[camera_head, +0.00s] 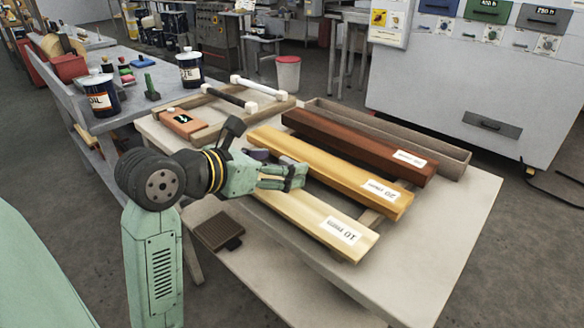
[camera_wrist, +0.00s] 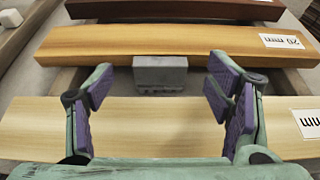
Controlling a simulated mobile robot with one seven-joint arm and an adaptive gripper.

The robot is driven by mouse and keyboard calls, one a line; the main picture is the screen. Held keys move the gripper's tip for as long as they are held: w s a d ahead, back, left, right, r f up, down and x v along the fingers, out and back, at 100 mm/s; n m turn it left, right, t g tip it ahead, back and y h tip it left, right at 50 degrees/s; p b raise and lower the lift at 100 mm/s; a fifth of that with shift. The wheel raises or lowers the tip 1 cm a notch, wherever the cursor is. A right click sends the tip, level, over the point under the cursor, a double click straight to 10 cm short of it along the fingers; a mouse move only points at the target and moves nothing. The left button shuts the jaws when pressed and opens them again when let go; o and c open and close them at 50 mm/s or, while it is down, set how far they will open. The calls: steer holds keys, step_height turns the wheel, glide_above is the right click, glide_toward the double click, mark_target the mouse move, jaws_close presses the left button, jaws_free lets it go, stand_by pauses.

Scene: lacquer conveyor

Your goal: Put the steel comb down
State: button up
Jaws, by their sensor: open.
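A small grey metal block, which looks like the steel comb (camera_wrist: 160,72), sits at the near edge of the middle yellow board (camera_wrist: 110,42) in the wrist view, by the gap before the front pale board (camera_wrist: 150,115). My gripper (camera_wrist: 160,95) is open, with one purple-padded finger to each side of the block and a clear gap to both. The fingers do not touch it. In the head view my gripper (camera_head: 285,176) is low over the pale and yellow boards, and it largely hides the block there.
A dark red-brown board (camera_head: 350,142) and a long grey trough (camera_head: 400,133) lie behind. An orange device (camera_head: 183,124) and a frame with white-ended rods (camera_head: 258,87) are at the table's far left. The table's right front (camera_head: 440,240) is clear.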

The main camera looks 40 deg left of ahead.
steer(key=shift+x, duration=1.15)
steer(key=shift+r, duration=0.1)
steer(key=c, duration=1.4)
steer(key=shift+c, duration=0.2)
steer(key=shift+r, duration=0.15)
